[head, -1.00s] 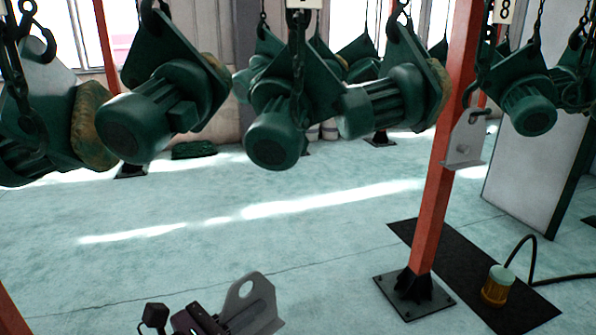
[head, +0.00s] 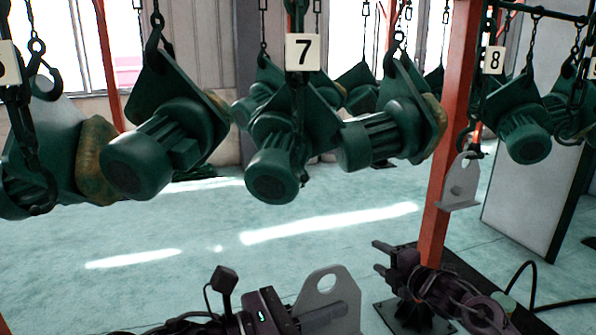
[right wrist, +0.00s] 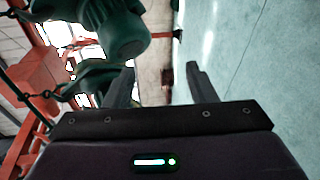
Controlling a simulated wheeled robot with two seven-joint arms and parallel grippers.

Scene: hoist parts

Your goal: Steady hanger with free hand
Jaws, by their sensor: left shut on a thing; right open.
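A grey hanger plate (head: 326,284) with a round hole near its top stands upright at the bottom of the head view. My left gripper (head: 325,314) is shut on its lower part, with a dark finger across its face. My right gripper (head: 380,258) is open and empty, up and to the right of the plate and apart from it. Its two spread fingers show in the right wrist view (right wrist: 162,85) with nothing between them. A second grey hanger plate (head: 460,186) hangs from a hook beside the red post.
Several green hoist motors (head: 272,175) hang on chains across the back, some beside number tags. A red post (head: 450,130) stands just behind my right gripper. A black cable (head: 530,275) lies at lower right. The floor (head: 210,225) in the middle is clear.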

